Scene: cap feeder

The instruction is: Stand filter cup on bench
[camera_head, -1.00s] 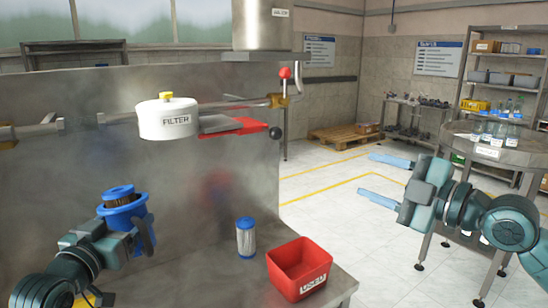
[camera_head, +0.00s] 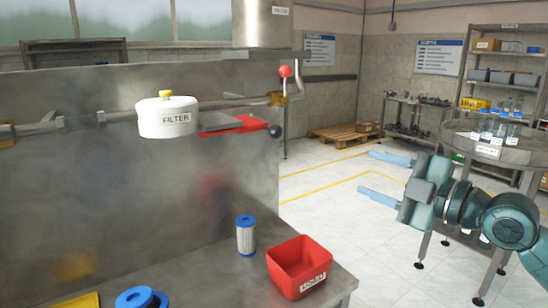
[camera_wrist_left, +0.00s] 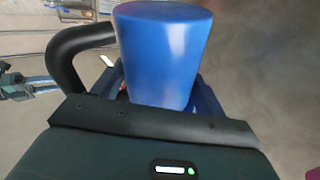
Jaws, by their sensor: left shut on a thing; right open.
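The blue filter cup (camera_wrist_left: 165,55) fills the upper middle of the left wrist view, with a black curved handle at its left. My left gripper (camera_wrist_left: 160,92) is shut on it, a blue finger on each side. In the head view only the cup's blue rim (camera_head: 133,298) shows at the bottom edge, low over the steel bench (camera_head: 205,285). Whether its base touches the bench is hidden, and most of the left gripper is out of that view. My right gripper (camera_head: 366,172) is open and empty, out over the floor at the right.
A white filter cartridge with blue ends (camera_head: 246,237) stands on the bench beside a red bin (camera_head: 299,268). A yellow item (camera_head: 78,300) shows at the bottom left. Above is a white FILTER housing (camera_head: 167,117) with a red lever plate. Bare bench lies left of the cartridge.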

